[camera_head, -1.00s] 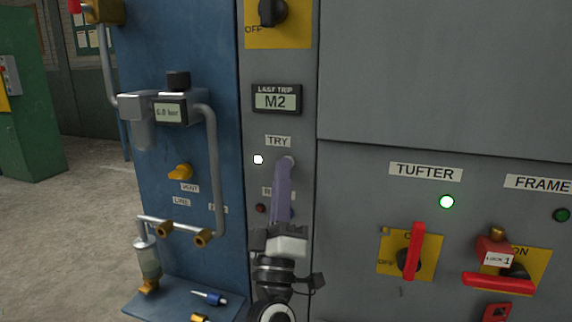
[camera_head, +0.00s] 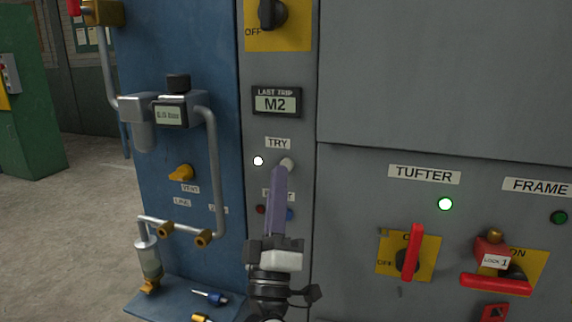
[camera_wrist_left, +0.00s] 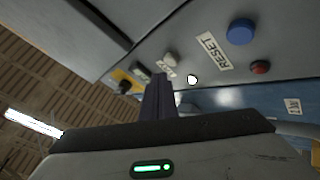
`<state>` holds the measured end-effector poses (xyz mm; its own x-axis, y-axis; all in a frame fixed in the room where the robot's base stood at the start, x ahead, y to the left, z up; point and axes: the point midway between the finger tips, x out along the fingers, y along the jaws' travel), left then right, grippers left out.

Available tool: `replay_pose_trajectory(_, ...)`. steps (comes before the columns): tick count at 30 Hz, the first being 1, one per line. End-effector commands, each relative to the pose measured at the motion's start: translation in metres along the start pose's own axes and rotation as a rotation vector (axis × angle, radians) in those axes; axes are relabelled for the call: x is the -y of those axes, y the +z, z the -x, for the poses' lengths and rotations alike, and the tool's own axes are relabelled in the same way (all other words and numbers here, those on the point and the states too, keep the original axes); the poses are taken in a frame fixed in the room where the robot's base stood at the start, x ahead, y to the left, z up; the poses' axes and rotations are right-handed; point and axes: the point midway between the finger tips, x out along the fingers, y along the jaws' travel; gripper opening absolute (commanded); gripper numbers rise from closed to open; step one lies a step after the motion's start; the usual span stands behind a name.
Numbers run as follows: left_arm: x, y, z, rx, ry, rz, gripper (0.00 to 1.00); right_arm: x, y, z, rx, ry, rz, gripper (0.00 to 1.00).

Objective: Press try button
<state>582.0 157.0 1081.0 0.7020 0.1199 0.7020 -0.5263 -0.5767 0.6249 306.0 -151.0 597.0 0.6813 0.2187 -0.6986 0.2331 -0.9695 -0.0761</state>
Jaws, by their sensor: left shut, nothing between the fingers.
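The try button (camera_head: 288,164) is a small pale grey round knob under the TRY label (camera_head: 278,142) on the grey panel. My left gripper (camera_head: 280,171) is shut and empty, its purple-grey fingers pointing up the panel. Its tips are just below and left of the button in the head view, and I cannot tell whether they touch it. In the left wrist view the fingers (camera_wrist_left: 159,86) end just below the pale button (camera_wrist_left: 171,59). A white lamp (camera_head: 258,161) left of the button is lit. My right gripper is not in view.
A blue reset button (camera_wrist_left: 239,32) and a dark red lamp (camera_wrist_left: 260,68) sit below the try button, partly behind my gripper in the head view. A display (camera_head: 276,101) above reads M2. Pipes (camera_head: 213,170) stand out at left; red switch handles (camera_head: 411,251) at right.

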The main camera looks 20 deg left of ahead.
Motion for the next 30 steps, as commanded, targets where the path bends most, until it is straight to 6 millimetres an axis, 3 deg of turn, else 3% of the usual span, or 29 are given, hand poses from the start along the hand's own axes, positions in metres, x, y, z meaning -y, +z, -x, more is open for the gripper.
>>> replay_pose_trajectory(13,-0.022,-0.021,0.028,0.0,0.0,0.001,0.0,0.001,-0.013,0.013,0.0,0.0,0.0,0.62)
replay_pose_trajectory(30,-0.022,-0.022,0.029,0.0,0.001,0.001,0.0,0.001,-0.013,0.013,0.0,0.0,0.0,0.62)
